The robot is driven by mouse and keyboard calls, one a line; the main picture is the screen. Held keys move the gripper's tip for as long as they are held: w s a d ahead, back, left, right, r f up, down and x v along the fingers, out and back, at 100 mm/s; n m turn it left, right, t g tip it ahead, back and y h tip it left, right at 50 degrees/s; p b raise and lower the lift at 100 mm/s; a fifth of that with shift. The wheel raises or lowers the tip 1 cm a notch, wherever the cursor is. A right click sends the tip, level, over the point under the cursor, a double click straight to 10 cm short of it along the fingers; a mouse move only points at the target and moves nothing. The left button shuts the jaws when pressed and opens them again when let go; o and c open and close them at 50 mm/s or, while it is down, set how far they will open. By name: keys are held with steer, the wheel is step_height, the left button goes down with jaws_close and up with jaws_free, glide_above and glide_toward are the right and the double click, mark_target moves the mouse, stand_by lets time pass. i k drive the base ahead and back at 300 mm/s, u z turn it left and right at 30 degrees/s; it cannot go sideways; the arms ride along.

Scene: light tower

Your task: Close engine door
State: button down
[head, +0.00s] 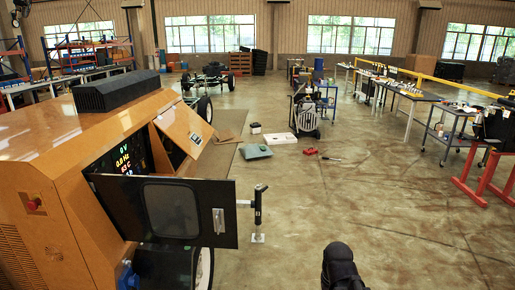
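The orange light tower (45,135) stands at the left in the head view. A dark door panel (120,205) with a greyish window and a metal latch (218,220) stands open, sticking out to the right from the orange body. Behind it, a lit display (124,160) shows in part. A second, orange door (185,128) is also swung out further back. I cannot tell for sure which is the engine door. A black rounded part at the bottom centre looks like my arm. I make out no gripper fingers, and nothing touches either door.
An outrigger jack (258,215) stands on the floor just right of the dark door. A red tool (310,151), a white box (280,139) and a grey-green piece (255,151) lie beyond. Workbenches (400,90) and red stands (490,180) line the right. The central floor is clear.

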mark_target(180, 123)
steer(key=u, duration=0.15)
steer(key=i, duration=3.4)
steer(key=u, duration=0.05)
